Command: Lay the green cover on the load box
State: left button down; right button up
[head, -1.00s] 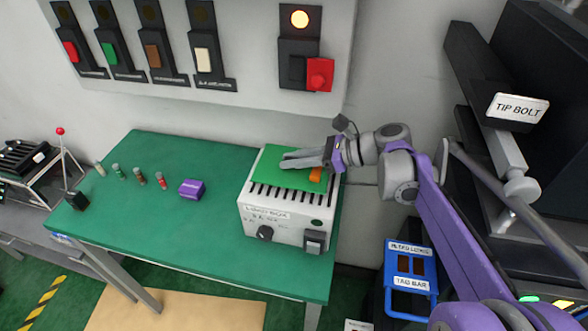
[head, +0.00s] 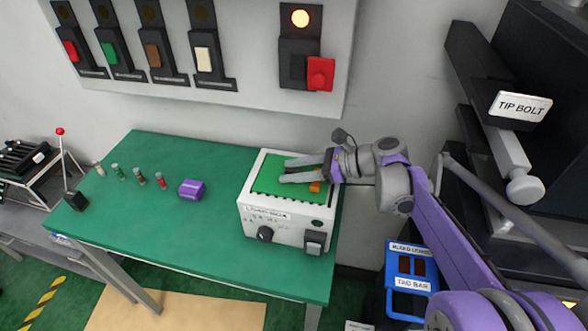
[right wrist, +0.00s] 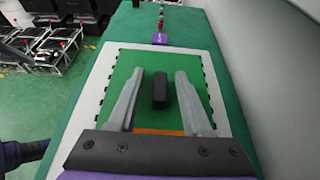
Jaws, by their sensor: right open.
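The green cover (head: 270,182) lies on top of the white load box (head: 285,229), on the green table. In the right wrist view the cover (right wrist: 150,62) sits inside the box's white rim (right wrist: 104,75), with dark slot ends showing along both sides. A black handle (right wrist: 159,90) stands in the middle of the cover, and an orange strip marks its near edge. My right gripper (head: 283,171) is over the cover. Its open fingers (right wrist: 161,72) stand either side of the handle, with gaps on both sides. My left gripper is not in view.
A purple block (head: 192,189) and several small cylinders (head: 139,176) are on the table left of the box. A wall panel (head: 240,75) with switches is behind. A blue tag rack (head: 411,276) stands right of the table. The table's front left is clear.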

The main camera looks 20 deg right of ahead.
jog(key=shift+r, duration=0.35)
jog(key=v, duration=0.7)
jog(key=shift+s+d, duration=0.2)
jog(key=shift+f, duration=0.1)
